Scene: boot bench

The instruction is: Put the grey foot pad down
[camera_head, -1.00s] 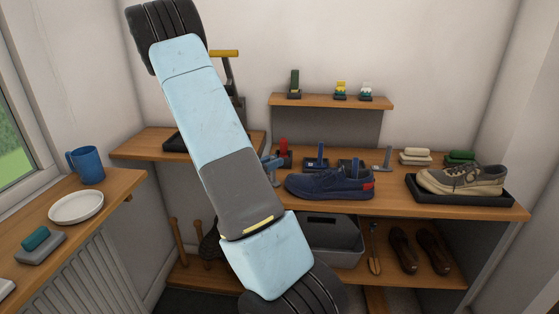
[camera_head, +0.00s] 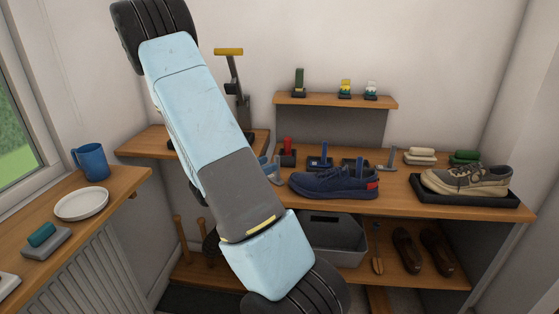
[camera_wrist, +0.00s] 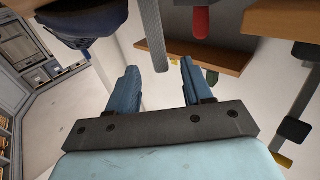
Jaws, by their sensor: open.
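My gripper (camera_wrist: 161,88) is open in the wrist view, with two blue fingers apart. A long grey textured piece (camera_wrist: 152,35) with a rounded end reaches down from the top edge towards the gap between the fingers. It may be the grey foot pad, but I cannot tell for sure. The fingers do not appear to grip it. In the head view my arm hides much of the bench's left part, and only a bit of my gripper (camera_head: 270,170) shows beside the navy shoe (camera_head: 334,183). I cannot pick out the foot pad there.
A lever stand with a yellow handle (camera_head: 229,52) rises behind my arm. A red-handled tool (camera_head: 287,146) and blue-handled brushes stand behind the navy shoe. A beige shoe (camera_head: 466,180) sits on a black tray (camera_head: 452,198). A small shelf (camera_head: 336,101) is above.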

